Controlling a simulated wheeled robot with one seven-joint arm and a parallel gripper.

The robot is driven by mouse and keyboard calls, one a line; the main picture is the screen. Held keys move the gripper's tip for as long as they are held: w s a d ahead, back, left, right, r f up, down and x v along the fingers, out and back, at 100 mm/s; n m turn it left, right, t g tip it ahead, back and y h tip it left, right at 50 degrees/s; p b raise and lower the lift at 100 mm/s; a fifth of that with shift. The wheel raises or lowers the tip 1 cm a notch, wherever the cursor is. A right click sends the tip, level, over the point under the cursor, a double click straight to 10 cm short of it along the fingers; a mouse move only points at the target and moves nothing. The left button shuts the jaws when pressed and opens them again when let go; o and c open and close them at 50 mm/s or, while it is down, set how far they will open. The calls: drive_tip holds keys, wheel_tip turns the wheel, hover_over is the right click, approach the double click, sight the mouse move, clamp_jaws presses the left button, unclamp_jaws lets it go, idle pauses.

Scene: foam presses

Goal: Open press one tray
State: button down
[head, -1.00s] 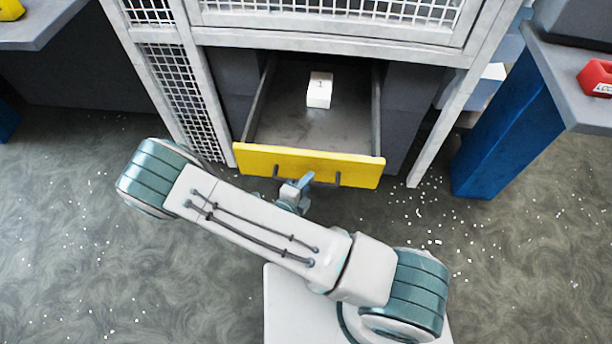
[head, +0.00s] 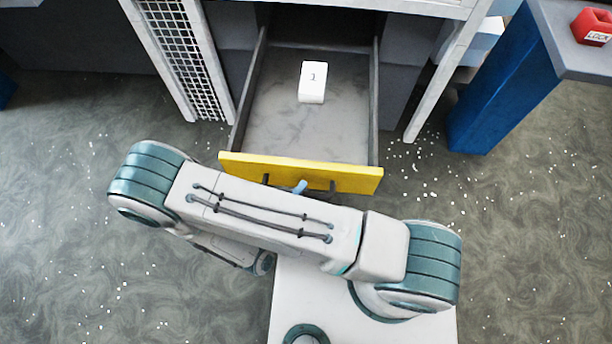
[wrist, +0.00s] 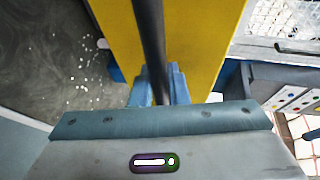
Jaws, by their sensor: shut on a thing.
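The tray is a grey drawer (head: 275,125) with a yellow front (head: 345,178), pulled well out below the white press frame in the head view. A white block marked 1 (head: 313,82) stands inside it toward the back. My gripper (head: 299,187) is at the middle of the yellow front, mostly hidden by my arm. In the wrist view my gripper (wrist: 158,88) is shut on the dark bar handle (wrist: 150,40), with the yellow front (wrist: 205,45) just behind it.
A blue-legged table (head: 500,90) with a red lock box (head: 592,26) stands at the right. A mesh panel (head: 185,55) flanks the drawer on the left. The floor (head: 60,200) is open at left, with scattered white foam bits.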

drive_tip(key=shift+s+f, duration=0.1)
drive_tip(key=shift+s, duration=0.7)
drive_tip(key=c, duration=1.4)
unclamp_jaws()
drive_tip(key=shift+w, duration=0.1)
drive_tip(key=p+v, duration=0.1)
drive_tip(key=v, duration=1.3)
